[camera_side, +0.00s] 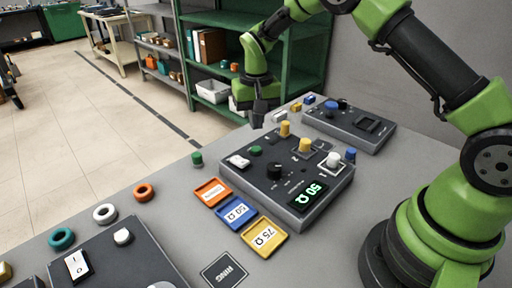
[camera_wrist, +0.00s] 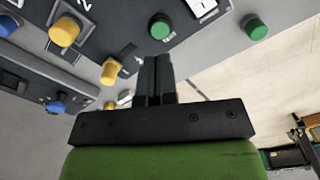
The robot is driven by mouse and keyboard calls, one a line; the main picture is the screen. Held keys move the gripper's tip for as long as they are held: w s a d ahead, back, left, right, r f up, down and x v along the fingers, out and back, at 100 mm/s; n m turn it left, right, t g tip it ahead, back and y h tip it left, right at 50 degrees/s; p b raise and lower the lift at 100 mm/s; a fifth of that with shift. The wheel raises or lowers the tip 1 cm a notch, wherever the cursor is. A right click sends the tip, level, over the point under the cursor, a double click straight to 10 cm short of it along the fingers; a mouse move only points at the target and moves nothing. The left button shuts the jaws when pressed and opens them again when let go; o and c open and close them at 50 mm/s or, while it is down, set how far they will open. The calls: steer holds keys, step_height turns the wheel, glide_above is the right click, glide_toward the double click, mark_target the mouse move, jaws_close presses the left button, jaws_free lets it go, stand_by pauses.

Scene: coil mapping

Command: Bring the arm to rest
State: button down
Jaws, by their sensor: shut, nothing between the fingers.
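My gripper (camera_side: 259,115) is raised above the far edge of the dark control box (camera_side: 322,196), its fingers pointing down. In the wrist view the fingers (camera_wrist: 158,62) are together with nothing between them. The gripper appears apart from the knobs. In the wrist view a green knob (camera_wrist: 160,27) shows just beyond the fingertips.
Orange, blue and yellow labelled trays (camera_side: 265,236) lie before the box. Orange, white and teal rings (camera_side: 61,238) lie at left near another panel (camera_side: 110,262). A second device (camera_side: 350,124) stands behind. Green shelving (camera_side: 222,112) stands beyond the table. Bare table separates the rings from the trays.

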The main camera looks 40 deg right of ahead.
steer(key=s+a+r+t, duration=0.15)
steer(key=s+r, duration=0.25)
steer(key=r, duration=0.4)
steer(key=s+a+r+t, duration=0.1)
steer(key=s+r+t, duration=0.1)
steer(key=s+r, duration=0.45)
steer(key=s+a+r+n+t+y, duration=0.1)
steer(key=s+r+t, duration=0.1)
steer(key=s, duration=0.5)
steer(key=s+a+r+n+t+y, duration=0.1)
steer(key=s+r, duration=0.2)
steer(key=s, duration=0.5)
steer(key=shift+r+t, duration=0.25)
steer(key=shift+t, duration=0.1)
